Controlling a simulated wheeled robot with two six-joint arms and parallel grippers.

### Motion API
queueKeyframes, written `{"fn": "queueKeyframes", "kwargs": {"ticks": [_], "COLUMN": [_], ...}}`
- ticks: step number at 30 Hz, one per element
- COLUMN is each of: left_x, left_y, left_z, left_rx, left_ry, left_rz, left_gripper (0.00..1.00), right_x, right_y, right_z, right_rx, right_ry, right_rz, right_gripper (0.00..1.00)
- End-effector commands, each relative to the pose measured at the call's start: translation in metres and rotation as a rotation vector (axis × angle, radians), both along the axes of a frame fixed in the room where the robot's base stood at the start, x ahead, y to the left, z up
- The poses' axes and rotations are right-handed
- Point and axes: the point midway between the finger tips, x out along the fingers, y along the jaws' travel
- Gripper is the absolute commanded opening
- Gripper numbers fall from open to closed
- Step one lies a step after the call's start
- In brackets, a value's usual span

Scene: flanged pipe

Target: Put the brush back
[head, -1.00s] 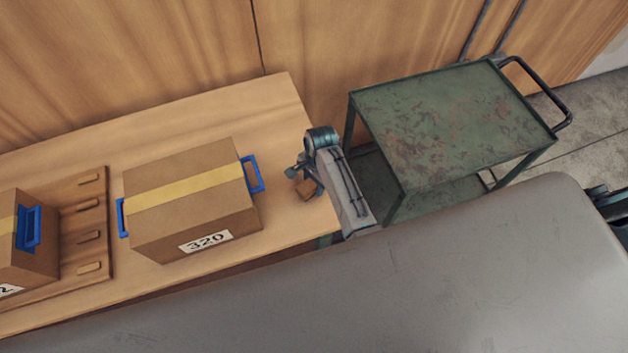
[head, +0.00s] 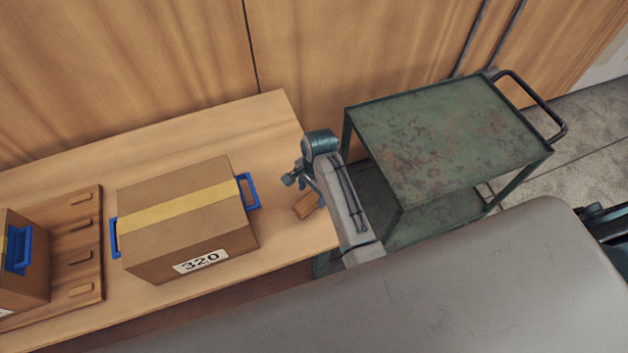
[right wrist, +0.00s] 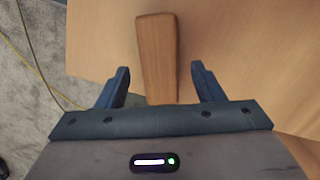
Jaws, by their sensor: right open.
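A brown wooden piece (head: 305,206), likely the brush or its handle, shows beside my right gripper near the table's right end. In the right wrist view the wooden handle (right wrist: 157,40) lies lengthwise, its near end between the two fingers with a gap on each side. I cannot see any bristles. My right gripper (head: 291,180) is open, low over the table; its fingers (right wrist: 160,72) also show in the right wrist view. My right arm hides part of the table's right end. My left gripper is not in view.
A cardboard box marked 320 (head: 185,232) with blue handles stands left of my right gripper. Another box (head: 28,280) is at the left edge, by a wooden pegged board (head: 88,235). A green cart (head: 440,140) stands right of the table (head: 240,125).

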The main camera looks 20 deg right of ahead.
Motion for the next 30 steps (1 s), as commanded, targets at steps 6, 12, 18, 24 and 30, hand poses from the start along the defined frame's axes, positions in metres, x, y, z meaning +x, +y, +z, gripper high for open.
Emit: {"fn": "queueKeyframes", "kwargs": {"ticks": [6, 12, 18, 24, 30], "left_x": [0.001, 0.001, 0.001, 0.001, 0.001], "left_y": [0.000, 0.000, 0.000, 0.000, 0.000], "left_z": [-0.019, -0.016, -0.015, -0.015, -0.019], "left_rx": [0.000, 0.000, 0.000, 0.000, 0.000], "left_ry": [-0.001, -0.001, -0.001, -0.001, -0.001], "left_rz": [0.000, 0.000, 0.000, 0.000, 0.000], "left_gripper": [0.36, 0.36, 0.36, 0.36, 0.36], "right_x": [0.004, 0.004, 0.004, 0.003, -0.018], "right_y": [-0.005, -0.008, -0.009, -0.009, -0.025], "right_z": [0.044, 0.071, 0.077, 0.076, 0.048], "right_rx": [0.000, 0.000, 0.000, 0.000, -0.019], "right_ry": [-0.005, -0.001, 0.001, 0.001, -0.033], "right_rz": [-0.001, 0.000, 0.000, 0.001, 0.093], "right_gripper": [0.61, 0.61, 0.61, 0.61, 0.61]}}
